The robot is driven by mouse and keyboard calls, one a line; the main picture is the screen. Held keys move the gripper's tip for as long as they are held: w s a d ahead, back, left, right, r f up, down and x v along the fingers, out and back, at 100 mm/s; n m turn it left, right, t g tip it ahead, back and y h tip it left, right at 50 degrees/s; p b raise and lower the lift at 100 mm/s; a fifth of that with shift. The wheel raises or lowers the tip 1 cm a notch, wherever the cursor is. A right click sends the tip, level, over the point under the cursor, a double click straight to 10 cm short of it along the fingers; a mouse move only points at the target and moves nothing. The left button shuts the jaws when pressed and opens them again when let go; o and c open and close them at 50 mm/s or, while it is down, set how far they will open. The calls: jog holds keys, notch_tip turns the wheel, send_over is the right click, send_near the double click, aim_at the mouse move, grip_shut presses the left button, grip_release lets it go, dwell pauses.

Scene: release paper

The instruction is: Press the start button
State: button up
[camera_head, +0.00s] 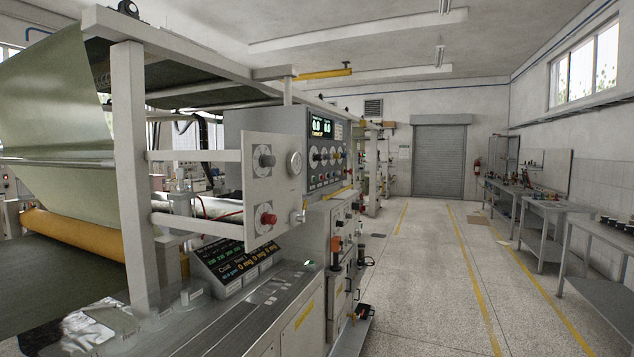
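A large coating machine fills the left half of the head view. A pale upright panel (257,190) on it carries a black knob (266,160), a red knob (269,219) and a round dial (295,163). Behind it is a grey control cabinet (262,124) with a lit display (322,127), dials and small buttons. Below, a sloped black display (235,262) stands on a metal console (265,310). A small green-lit spot (308,264) shows on the console's far end. No label readable here marks the start button. My gripper is not in view.
A wide floor aisle (425,270) with yellow lines is open at centre right. Grey worktables (545,207) line the right wall. A roller shutter (438,160) closes the far end. Valves and handles (352,285) stick out from the machine's aisle side.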

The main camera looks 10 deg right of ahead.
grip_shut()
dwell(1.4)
